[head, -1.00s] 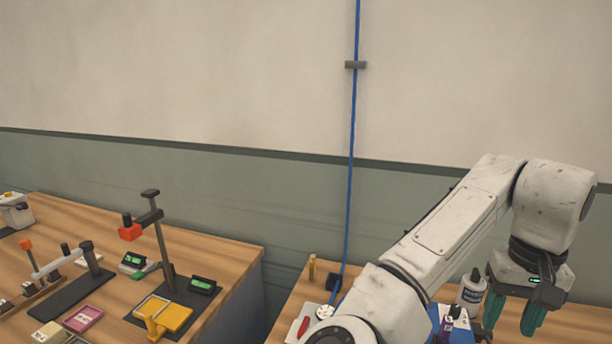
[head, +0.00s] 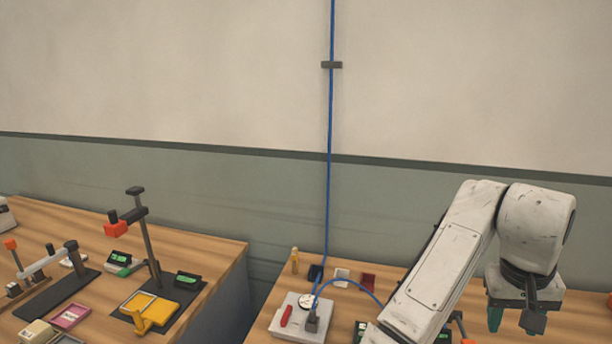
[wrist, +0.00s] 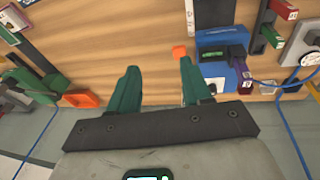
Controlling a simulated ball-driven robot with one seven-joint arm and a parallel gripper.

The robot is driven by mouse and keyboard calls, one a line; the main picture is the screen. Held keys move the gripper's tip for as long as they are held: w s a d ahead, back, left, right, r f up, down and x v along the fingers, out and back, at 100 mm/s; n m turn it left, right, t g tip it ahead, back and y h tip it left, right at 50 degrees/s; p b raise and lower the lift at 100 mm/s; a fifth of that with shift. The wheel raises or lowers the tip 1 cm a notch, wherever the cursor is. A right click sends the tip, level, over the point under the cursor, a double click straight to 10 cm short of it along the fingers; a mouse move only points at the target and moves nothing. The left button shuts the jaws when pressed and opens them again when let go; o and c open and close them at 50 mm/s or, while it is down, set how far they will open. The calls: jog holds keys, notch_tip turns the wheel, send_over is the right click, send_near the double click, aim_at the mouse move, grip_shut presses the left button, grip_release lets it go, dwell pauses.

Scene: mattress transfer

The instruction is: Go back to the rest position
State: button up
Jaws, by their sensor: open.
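My gripper (head: 514,319) hangs at the lower right in the head view, pointing down over the right-hand bench. Its green fingers (wrist: 156,82) stand apart in the wrist view, with nothing between them but the wooden bench top beyond. Part of the bench below the arm is hidden in the head view.
The right bench (head: 262,322) holds a grey plate with a dial gauge (head: 306,301); a blue device (wrist: 228,75) shows in the wrist view. A blue cable (head: 329,180) runs down the wall. The left bench (head: 215,258) holds a test stand (head: 147,245). A gap separates the benches.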

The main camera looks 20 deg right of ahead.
jog(key=s+f+n+t+h, duration=0.25)
jog(key=s+f+n, duration=0.2)
jog(key=f, duration=0.95)
jog(key=shift+n+g+y, duration=0.35)
jog(key=shift+n+y, duration=0.3)
jog(key=shift+y, duration=0.2)
jog(key=s+a+f, duration=0.4)
jog(key=a+f, duration=0.1)
jog(key=s+a+f, duration=0.1)
jog(key=a+f, duration=0.1)
jog(key=f, duration=0.1)
jog(key=shift+s+a+f, duration=0.15)
jog(key=shift+s+a, duration=0.2)
jog(key=shift+s, duration=0.05)
jog(key=s+a+f+n+g+y, duration=0.1)
jog(key=s+a+f+y, duration=0.2)
jog(key=s+a+f, duration=0.3)
jog(key=s+a, duration=0.2)
jog(key=a, duration=0.1)
jog(key=shift+s+a, duration=0.2)
jog(key=shift+a, duration=0.2)
